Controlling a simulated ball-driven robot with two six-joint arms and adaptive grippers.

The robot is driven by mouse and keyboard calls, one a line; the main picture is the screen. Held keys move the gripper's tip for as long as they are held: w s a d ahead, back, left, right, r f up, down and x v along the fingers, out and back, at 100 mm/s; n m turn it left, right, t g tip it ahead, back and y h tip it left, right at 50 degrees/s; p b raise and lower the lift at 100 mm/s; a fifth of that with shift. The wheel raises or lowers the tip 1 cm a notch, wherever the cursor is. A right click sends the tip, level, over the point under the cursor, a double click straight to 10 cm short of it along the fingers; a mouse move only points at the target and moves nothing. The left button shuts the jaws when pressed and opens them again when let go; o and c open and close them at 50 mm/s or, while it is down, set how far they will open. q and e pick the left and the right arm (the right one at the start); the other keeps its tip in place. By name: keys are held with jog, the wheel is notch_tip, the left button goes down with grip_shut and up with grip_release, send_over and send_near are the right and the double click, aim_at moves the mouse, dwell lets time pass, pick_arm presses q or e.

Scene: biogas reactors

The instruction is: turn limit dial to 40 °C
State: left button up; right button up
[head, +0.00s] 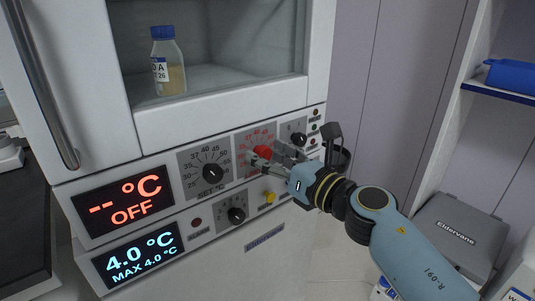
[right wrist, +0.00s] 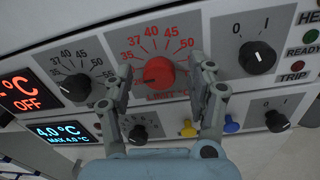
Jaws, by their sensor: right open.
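The limit dial is a red knob (head: 263,152) on the incubator's front panel, and it also shows in the right wrist view (right wrist: 158,74). Red scale marks arc above it, with 35, 40, 45 and 50 readable in the wrist view. I cannot tell for sure where its pointer stands. My right gripper (head: 270,158) is at the dial. In the wrist view its open fingers (right wrist: 161,72) stand on the left and right of the red knob, with gaps visible. They partly cover the scale ends and the label below. My left gripper is not in view.
A black set dial (head: 213,174) sits left of the limit dial, and a black 0/1 switch (right wrist: 257,57) sits right. Below are another black knob (head: 236,215) and a yellow knob (head: 269,197). Displays read OFF (head: 122,206) and 4.0 °C (head: 139,254). A bottle (head: 168,62) stands behind glass.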

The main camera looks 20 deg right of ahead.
jog(key=shift+w+a, duration=0.15)
jog(key=shift+w, duration=0.2)
jog(key=c, duration=1.2)
jog(key=shift+o, duration=0.2)
